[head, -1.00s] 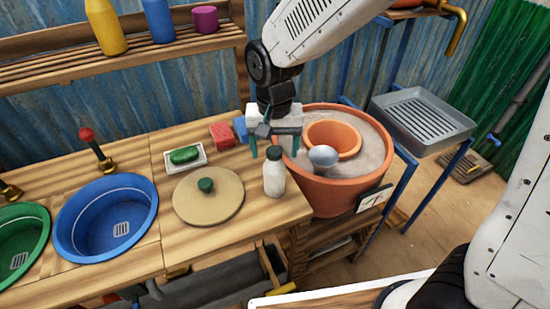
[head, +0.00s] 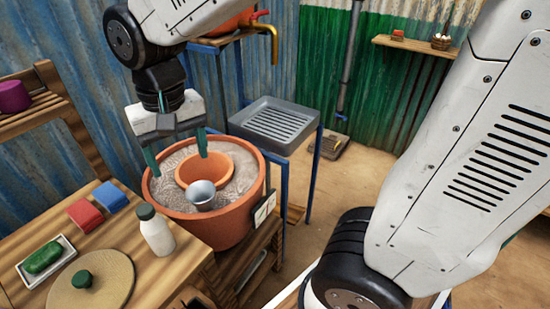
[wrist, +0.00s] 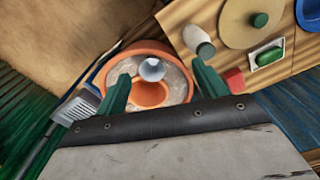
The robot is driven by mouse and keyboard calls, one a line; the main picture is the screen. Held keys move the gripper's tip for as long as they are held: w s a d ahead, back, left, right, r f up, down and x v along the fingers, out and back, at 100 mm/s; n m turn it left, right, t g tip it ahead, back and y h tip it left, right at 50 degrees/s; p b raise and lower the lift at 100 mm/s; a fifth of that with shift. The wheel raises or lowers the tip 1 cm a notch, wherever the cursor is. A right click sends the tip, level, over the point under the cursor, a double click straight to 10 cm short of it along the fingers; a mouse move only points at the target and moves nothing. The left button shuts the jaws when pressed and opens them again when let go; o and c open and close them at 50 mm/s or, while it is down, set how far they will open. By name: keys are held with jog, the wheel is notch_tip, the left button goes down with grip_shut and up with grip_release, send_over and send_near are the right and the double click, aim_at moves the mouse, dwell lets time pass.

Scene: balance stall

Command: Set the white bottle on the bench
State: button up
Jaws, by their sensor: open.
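The white bottle (head: 156,231) with a dark cap stands upright on the wooden bench (head: 150,273), near its right edge beside the clay tub. It also shows in the wrist view (wrist: 199,40). My gripper (head: 177,158) is open and empty, above and behind the bottle, over the left part of the tub. Its green fingers point down and are apart from the bottle. In the wrist view the fingers (wrist: 162,88) frame the tub, with the bottle just beyond the right finger.
The clay tub (head: 232,225) holds a smaller orange pot (head: 235,158) and a metal cup (head: 201,194). A grey drain tray (head: 275,125) stands behind.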

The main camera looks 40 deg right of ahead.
jog(key=s+d+r, duration=0.1)
jog(key=s+d, duration=1)
jog(key=s, duration=0.3)
jog(key=shift+s+d+r+n+t, duration=0.25)
jog(key=shift+s+d+n+t, duration=0.05)
jog(key=shift+s+n+t, duration=0.1)
